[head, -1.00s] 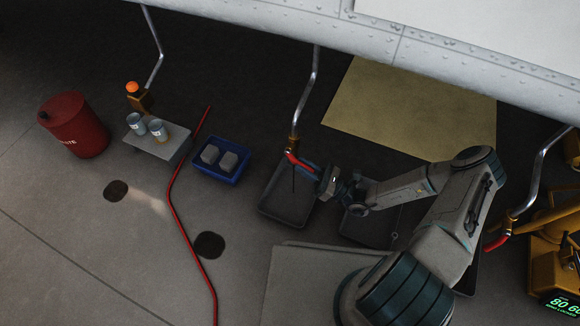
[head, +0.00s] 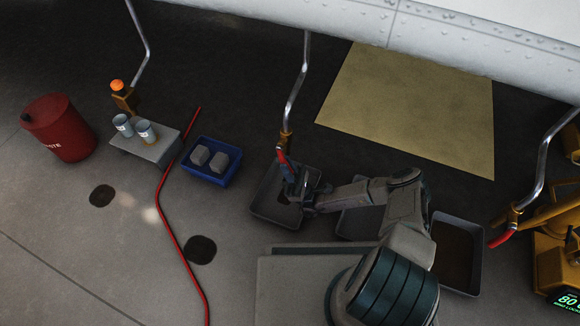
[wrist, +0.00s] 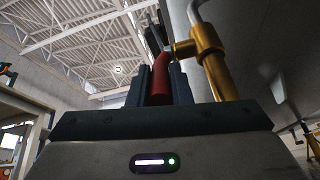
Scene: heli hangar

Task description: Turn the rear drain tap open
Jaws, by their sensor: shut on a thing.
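The middle drain tap has a brass body (head: 285,139) at the foot of a bent silver pipe, with a red lever (head: 282,156). My gripper (head: 289,174) is shut on this lever, which points down and slightly right in the head view. In the wrist view the red lever (wrist: 161,80) stands between my two dark fingers, and the brass body (wrist: 212,62) is just right of them. A grey tray (head: 262,207) lies below the tap. A dark patch shows in it, partly hidden by my gripper; I cannot tell whether it is liquid or shadow.
Another tap with a red lever (head: 503,238) hangs at the right by yellow equipment (head: 552,262). A tray (head: 478,232) with a brown bottom is near it.

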